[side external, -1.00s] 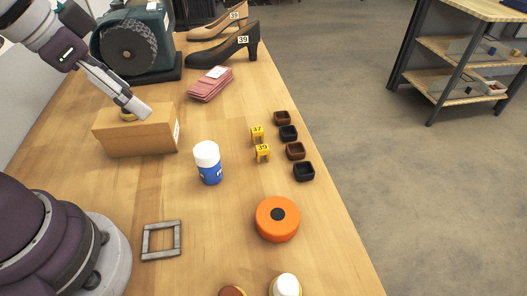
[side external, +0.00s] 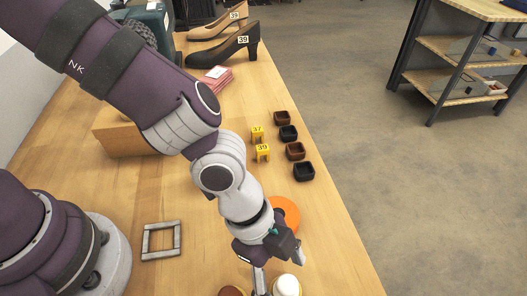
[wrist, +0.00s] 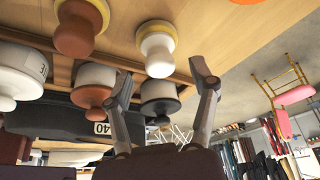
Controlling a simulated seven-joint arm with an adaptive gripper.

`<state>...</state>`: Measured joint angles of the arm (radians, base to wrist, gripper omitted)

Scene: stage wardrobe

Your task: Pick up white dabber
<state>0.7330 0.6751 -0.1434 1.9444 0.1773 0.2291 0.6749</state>
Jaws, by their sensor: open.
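The white dabber (wrist: 157,54) has a rounded white knob on a pale cream base. In the wrist view it is upper centre, just beyond and between my gripper's fingertips (wrist: 163,75). My gripper is open, its two fingers spread, with nothing between them that I can see touching. In the side external view the white dabber (side external: 287,285) is at the bottom edge, partly cut off. My gripper (side external: 276,268) hangs just above and beside it there. A brown dabber (wrist: 76,30) stands to its left in the wrist view.
More dabbers, including a brown-knobbed one (wrist: 94,88), stand close by in a wooden holder. An orange round object (side external: 287,209) lies behind my gripper, partly hidden. A grey metal frame (side external: 162,240) lies left. Small dark trays (side external: 303,171) line the table's right side.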

